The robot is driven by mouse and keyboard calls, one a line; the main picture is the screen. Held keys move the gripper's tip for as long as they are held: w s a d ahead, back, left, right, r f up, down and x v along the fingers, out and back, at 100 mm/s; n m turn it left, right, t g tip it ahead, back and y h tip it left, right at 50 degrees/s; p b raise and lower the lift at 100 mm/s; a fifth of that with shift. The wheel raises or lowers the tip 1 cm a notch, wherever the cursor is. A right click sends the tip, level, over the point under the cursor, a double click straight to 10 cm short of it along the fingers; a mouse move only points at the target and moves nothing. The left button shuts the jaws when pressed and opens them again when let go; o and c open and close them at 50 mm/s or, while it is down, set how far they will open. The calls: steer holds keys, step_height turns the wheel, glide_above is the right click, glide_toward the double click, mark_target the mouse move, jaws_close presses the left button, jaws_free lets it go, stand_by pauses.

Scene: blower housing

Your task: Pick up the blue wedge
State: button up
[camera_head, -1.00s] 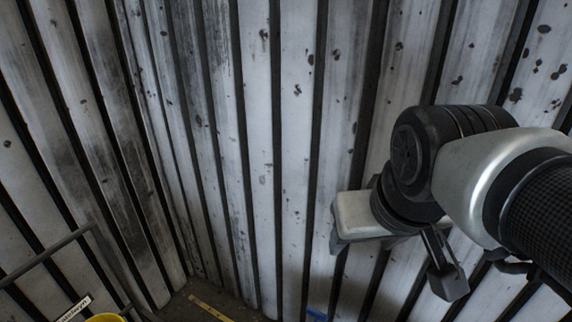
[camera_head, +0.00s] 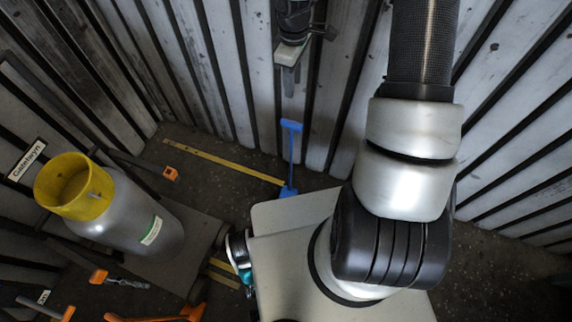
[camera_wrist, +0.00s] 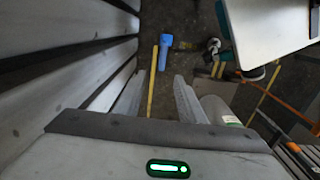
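The clearest blue thing is a long-handled tool (camera_head: 290,160) with a crossbar at its upper end and a wider lower end, close to the white slatted wall. A blue shape also shows in the wrist view (camera_wrist: 163,52), ahead of my fingertips. I cannot tell whether this is the blue wedge; no separate wedge stands out. My gripper (camera_head: 290,84) points down near the wall, above the tool in the picture. In the wrist view my gripper (camera_wrist: 158,80) has its two fingers apart with nothing between them, and the blue shape is beyond them, untouched.
A grey cylinder with a yellow collar (camera_head: 75,185) stands at the left. A yellow strip (camera_head: 215,163) lies on the dark floor by the wall. Orange-handled tools (camera_head: 99,276) lie at lower left. The slatted wall (camera_head: 230,60) closes in behind my gripper.

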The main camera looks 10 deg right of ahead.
steer(key=b, duration=0.2)
glide_toward(291, 121)
step_height(291, 121, down, 5)
steer(key=shift+w+d+f, duration=0.15)
steer(key=shift+f, duration=0.05)
steer(key=f, duration=0.1)
steer(key=f+b, duration=0.1)
steer(key=f, duration=0.3)
steer(key=shift+s+f+b, duration=0.15)
steer(key=shift+s+b, duration=0.2)
jaws_close()
steer(key=shift+w, duration=0.1)
stand_by(0.8)
